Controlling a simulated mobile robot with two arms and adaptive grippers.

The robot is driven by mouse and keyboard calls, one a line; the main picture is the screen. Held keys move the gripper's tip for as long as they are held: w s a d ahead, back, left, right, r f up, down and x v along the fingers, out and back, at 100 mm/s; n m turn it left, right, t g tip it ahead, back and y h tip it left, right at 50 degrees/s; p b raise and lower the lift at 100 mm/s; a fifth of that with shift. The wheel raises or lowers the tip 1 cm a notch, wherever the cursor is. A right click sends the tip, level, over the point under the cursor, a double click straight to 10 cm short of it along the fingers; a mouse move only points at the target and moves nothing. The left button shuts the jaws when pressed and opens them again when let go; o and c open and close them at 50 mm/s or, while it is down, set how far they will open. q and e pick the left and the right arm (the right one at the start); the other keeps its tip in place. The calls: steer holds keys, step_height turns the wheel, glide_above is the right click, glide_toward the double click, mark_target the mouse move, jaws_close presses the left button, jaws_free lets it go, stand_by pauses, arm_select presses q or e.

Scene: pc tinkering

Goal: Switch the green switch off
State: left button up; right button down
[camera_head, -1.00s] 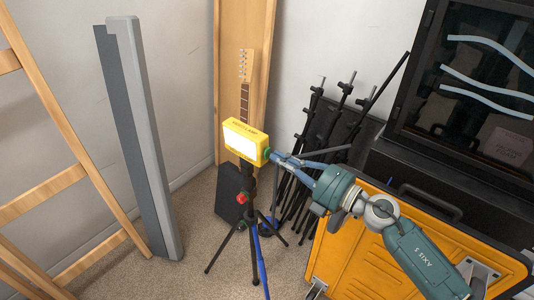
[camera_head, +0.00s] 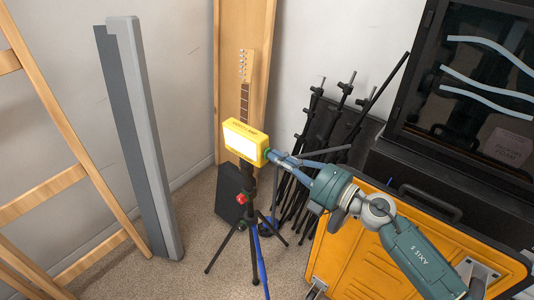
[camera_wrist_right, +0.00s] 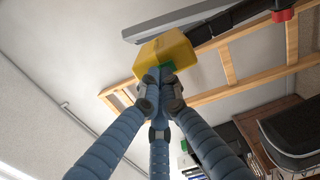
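A yellow work light (camera_head: 244,141) with a lit white face stands on a black tripod (camera_head: 252,238). It also shows in the right wrist view (camera_wrist_right: 160,52). The green switch (camera_wrist_right: 166,68) is on the side of the light facing my right gripper and is partly hidden by the fingers. Its on or off position cannot be seen. My right gripper (camera_head: 271,155) reaches in from the right with its tips at the switch. In the wrist view its blue-grey fingers (camera_wrist_right: 160,82) converge with tips close together. Whether they touch the switch is unclear. My left gripper is not in view.
Black stands (camera_head: 335,130) lean behind my right gripper. An orange case (camera_head: 365,250) lies below my right arm, with a black cabinet (camera_head: 465,130) at the right. A wooden ladder (camera_head: 45,195) and a grey panel (camera_head: 145,140) stand at the left. Open carpet lies between panel and tripod.

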steer(key=shift+x, duration=1)
steer(key=v, duration=0.5)
steer(key=shift+s+d+p, duration=0.25)
steer(key=shift+d+p, duration=0.05)
